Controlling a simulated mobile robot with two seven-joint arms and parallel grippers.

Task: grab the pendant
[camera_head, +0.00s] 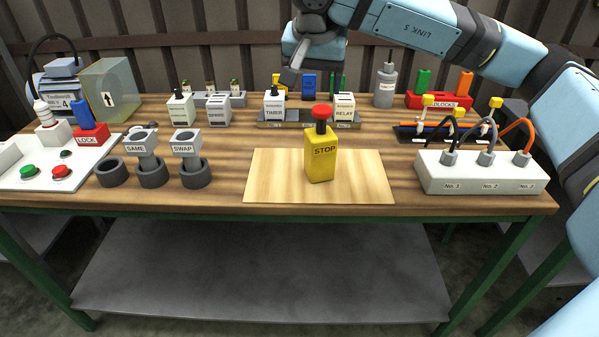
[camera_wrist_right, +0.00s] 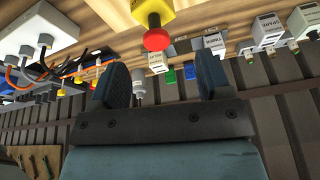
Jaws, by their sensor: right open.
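The pendant (camera_head: 321,160) is a yellow box marked STOP with a red button on top. It stands upright on a light wooden board (camera_head: 265,180) at the front middle of the table. My right gripper (camera_head: 292,74) is above and behind the pendant, over the back of the table, apart from it. In the right wrist view its two dark fingers (camera_wrist_right: 160,80) are spread with nothing held between them. The pendant's yellow body (camera_wrist_right: 148,8) and red button (camera_wrist_right: 156,39) show beyond the fingers there. My left gripper is not seen.
Behind the pendant stand the TIMER block (camera_head: 274,107) and RELAY block (camera_head: 344,106). A white box with cable plugs (camera_head: 480,176) is to the right. Grey cups (camera_head: 195,176) and a white button panel (camera_head: 30,172) are to the left. The board around the pendant is clear.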

